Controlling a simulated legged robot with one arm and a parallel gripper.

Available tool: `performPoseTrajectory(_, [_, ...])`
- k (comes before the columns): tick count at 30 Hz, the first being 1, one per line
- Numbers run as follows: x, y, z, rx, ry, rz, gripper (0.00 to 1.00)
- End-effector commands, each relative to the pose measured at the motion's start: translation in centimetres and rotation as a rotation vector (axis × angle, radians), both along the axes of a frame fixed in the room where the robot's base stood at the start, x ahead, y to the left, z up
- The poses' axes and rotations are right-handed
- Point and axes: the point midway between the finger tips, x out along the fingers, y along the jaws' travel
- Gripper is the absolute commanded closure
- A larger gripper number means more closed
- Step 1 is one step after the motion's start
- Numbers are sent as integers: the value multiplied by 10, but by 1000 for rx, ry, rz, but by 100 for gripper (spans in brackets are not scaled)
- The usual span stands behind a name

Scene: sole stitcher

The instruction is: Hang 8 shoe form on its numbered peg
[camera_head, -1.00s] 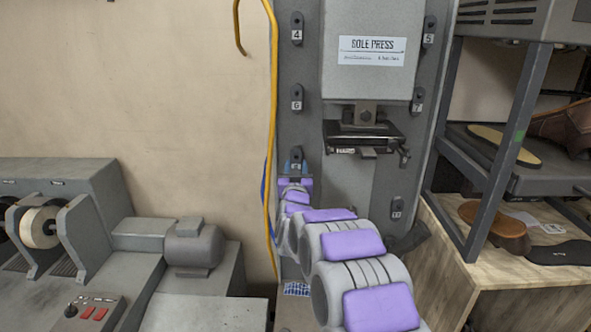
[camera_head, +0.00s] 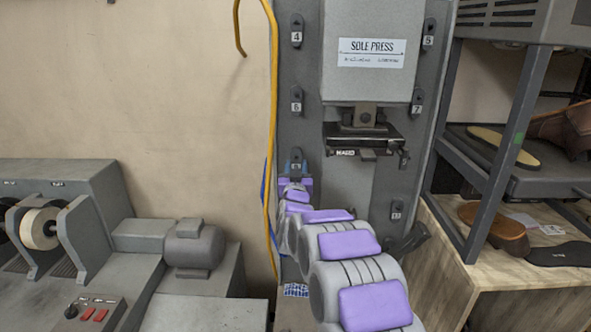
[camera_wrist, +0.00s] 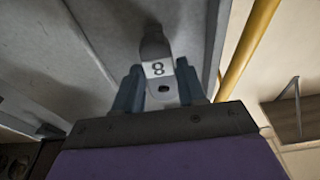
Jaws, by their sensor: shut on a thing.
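My gripper (camera_head: 294,166) is at the left side of the sole press, at the dark number 8 peg plate (camera_head: 297,154) below the number 6 plate. In the wrist view my two blue-grey fingers (camera_wrist: 160,88) are shut around a pale grey piece with a dark hole, which I take to be the 8 shoe form (camera_wrist: 181,93). A white label with an 8 (camera_wrist: 158,69) shows just beyond it. The form and plate overlap, so I cannot tell whether the form is on the peg. In the head view my arm and gripper hide the form.
Other numbered plates, 4 (camera_head: 297,30), 6 (camera_head: 297,101), 5 (camera_head: 429,33), 7 (camera_head: 417,102) and 11 (camera_head: 397,205), line the press. A yellow cable (camera_head: 272,120) hangs close left of my gripper. A shelf rack (camera_head: 505,150) stands at right, a grinding machine (camera_head: 70,215) at left.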

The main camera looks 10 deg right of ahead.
Motion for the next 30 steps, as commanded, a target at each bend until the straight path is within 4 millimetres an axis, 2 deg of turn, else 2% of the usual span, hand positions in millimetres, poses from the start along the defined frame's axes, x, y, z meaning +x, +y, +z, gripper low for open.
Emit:
performPoseTrajectory(27, [8, -1, 2, -1, -3, 0, 100])
performPoseTrajectory(28, [8, -1, 2, -1, -3, 0, 58])
performPoseTrajectory(30, [8, -1, 2, -1, -3, 0, 51])
